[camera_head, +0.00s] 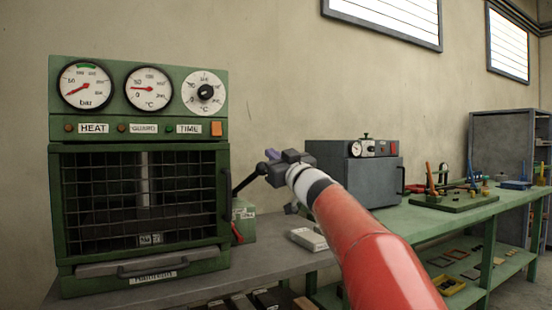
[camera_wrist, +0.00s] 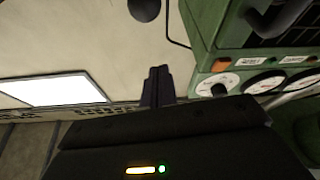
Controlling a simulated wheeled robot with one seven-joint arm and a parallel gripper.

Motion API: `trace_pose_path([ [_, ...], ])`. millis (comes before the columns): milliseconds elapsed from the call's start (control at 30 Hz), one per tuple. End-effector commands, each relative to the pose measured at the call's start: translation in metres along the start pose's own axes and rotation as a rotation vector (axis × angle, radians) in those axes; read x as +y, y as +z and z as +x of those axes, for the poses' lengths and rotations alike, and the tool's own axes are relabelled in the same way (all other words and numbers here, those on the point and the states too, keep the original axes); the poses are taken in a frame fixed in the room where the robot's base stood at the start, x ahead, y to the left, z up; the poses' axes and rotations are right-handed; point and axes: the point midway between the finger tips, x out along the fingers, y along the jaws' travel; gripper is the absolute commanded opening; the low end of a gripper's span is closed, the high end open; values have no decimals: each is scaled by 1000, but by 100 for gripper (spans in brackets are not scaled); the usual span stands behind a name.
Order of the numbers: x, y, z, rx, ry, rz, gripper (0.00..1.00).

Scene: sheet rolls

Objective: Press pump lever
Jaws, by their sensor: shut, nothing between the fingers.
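The pump lever (camera_head: 246,181) is a black rod with a round black knob (camera_head: 262,169), slanting up and right from the small green pump box (camera_head: 244,217) beside the press. My gripper (camera_head: 272,155) is shut and empty, at about knob height and slightly above it in the head view. Whether they touch cannot be told there. In the wrist view my shut fingers (camera_wrist: 157,72) point up the picture, and a dark ball, apparently the knob (camera_wrist: 144,8), shows beyond their tips with a gap. The rod's lower end is partly hidden by the press edge.
The green press (camera_head: 140,150) with gauges, a mesh guard and a front handle stands at left. A red handle (camera_head: 237,233) is on the pump box. A pale block (camera_head: 309,239) lies on the bench. A grey cabinet (camera_head: 362,178) stands behind my arm, with a green workbench (camera_head: 440,215) to the right.

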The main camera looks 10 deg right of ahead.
Motion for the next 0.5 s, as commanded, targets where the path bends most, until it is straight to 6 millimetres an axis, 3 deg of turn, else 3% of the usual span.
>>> trace_pose_path([
  [100, 0, -2, 27, -1, -3, 1, 0],
  [367, 0, -2, 69, 0, -1, 1, 0],
  [500, -1, 20, 59, -3, 0, 3, 0],
])
